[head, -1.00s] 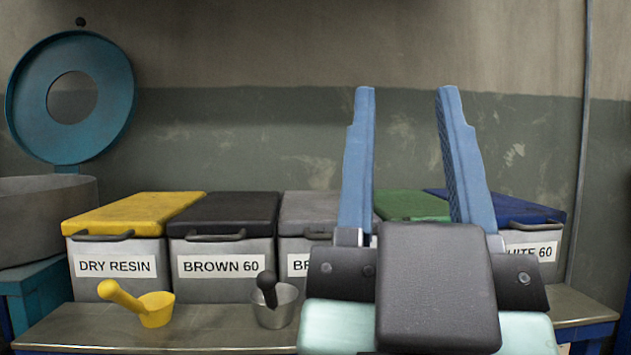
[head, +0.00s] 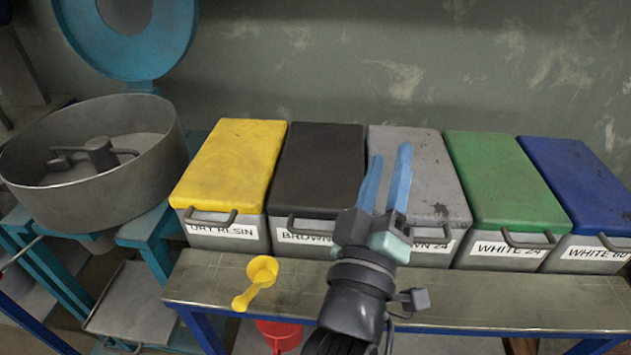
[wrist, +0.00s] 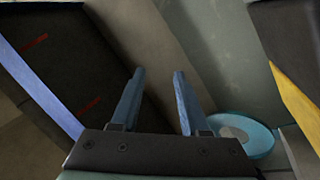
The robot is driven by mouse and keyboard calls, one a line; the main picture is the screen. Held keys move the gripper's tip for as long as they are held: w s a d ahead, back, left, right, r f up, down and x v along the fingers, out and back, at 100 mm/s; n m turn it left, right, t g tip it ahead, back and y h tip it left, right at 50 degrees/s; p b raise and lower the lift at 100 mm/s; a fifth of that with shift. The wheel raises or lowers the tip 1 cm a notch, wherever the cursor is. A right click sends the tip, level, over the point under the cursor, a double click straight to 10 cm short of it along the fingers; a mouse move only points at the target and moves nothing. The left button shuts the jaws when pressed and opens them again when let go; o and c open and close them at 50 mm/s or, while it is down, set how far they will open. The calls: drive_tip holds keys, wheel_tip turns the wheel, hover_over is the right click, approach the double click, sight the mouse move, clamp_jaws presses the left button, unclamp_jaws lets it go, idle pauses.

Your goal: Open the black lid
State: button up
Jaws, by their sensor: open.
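The black lid (head: 318,165) lies flat and shut on the bin labelled BROWN, second from the left in the head view. Its handle (head: 312,227) sticks out at the front, above the label. My gripper (head: 390,165) is open and empty. In the head view its blue fingers point up and appear in front of the grey lid, just right of the black lid. I cannot tell its exact height above the lids. The wrist view also shows the two open fingers (wrist: 157,88) with nothing between them.
A yellow lid (head: 232,160) is on the left, with grey (head: 425,170), green (head: 505,180) and blue (head: 580,180) lids on the right. A yellow scoop (head: 260,273) lies on the bench (head: 215,275). A round mixer pan (head: 150,165) stands at far left.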

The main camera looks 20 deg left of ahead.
drive_tip(key=s+a+f+n+g+y+p, duration=0.2)
drive_tip(key=s+a+f+n+g+p, duration=0.15)
drive_tip(key=f+n+p, duration=0.35)
drive_tip(key=n+g+y+p, duration=0.1)
drive_tip(key=n+g+p, duration=0.25)
drive_tip(key=p, duration=0.35)
approach(312, 235)
drive_tip(key=shift+n+t, duration=0.4)
drive_tip(key=shift+n, duration=0.05)
drive_tip(key=x, duration=0.3)
drive_tip(key=b+x, duration=0.1)
drive_tip(key=x, duration=0.6)
drive_tip(key=shift+w+a+f, duration=0.1)
drive_tip(key=shift+w+f, duration=0.05)
drive_tip(key=shift+f, duration=0.25)
clamp_jaws()
